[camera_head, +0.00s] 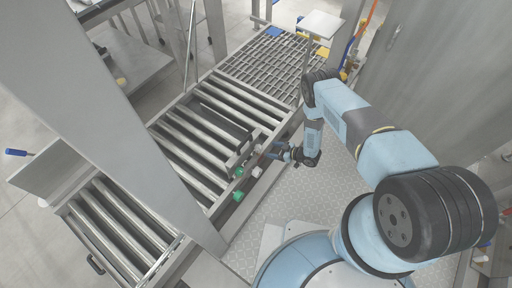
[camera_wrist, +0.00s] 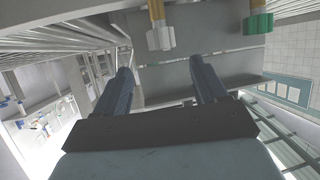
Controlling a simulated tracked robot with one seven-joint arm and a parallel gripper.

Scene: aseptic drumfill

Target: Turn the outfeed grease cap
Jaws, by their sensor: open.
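In the head view, a white ribbed cap (camera_head: 257,171) and two green caps, one upper (camera_head: 239,171) and one lower (camera_head: 237,195), sit along the near side of the roller conveyor. The wrist view shows a white cap (camera_wrist: 160,38) on a brass-coloured stem at top centre and a green cap (camera_wrist: 258,23) at top right. I cannot tell which is the outfeed grease cap. My gripper (camera_head: 273,151) is beside the conveyor's side rail, above and right of the white cap. In the wrist view my gripper (camera_wrist: 160,65) is open and empty, its fingers apart below the white cap, not touching it.
The roller conveyor (camera_head: 180,148) runs diagonally, with a grey upright post (camera_head: 130,120) in front of it. A grated section (camera_head: 265,62) lies at the back. Checker-plate floor (camera_head: 290,195) is clear between the conveyor and my base. A grey wall (camera_head: 440,80) stands right.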

